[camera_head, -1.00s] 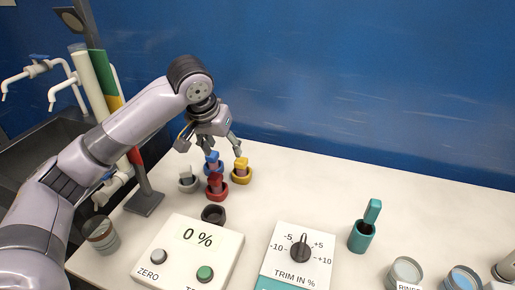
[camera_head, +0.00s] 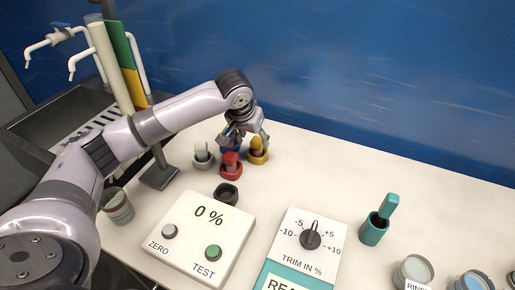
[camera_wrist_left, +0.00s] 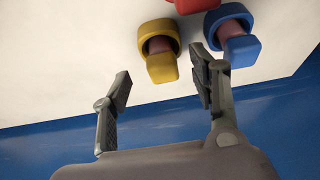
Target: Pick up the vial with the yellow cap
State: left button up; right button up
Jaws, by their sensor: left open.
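The vial with the yellow cap (camera_head: 257,144) stands in a yellow ring holder (camera_head: 259,158) on the white bench. My left gripper (camera_head: 244,140) is open just above and behind it, partly covering the blue-capped vial (camera_head: 232,147). In the left wrist view the yellow cap (camera_wrist_left: 163,68) lies between the open fingertips (camera_wrist_left: 162,72), and no finger clearly touches it. The right finger is close to the blue cap (camera_wrist_left: 241,50) in that view. My right gripper is not seen.
A red-capped vial (camera_head: 230,160) and a grey one (camera_head: 202,150) stand close by in their holders. An empty dark holder (camera_head: 226,196), a zero/test box (camera_head: 205,238) and a trim box (camera_head: 312,243) are nearer. The bench right of the yellow holder is clear.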

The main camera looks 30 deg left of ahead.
aim_at(255, 143)
pick_arm(q)
jog(key=shift+p+x, duration=0.45)
jog(key=shift+x, duration=2.3)
jog(key=shift+w+a+r, duration=0.1)
jog(key=shift+r, duration=0.05)
jog(key=shift+c, duration=0.4)
jog(key=c, duration=1.2)
jog(key=shift+o, duration=0.2)
jog(key=shift+r, duration=0.1)
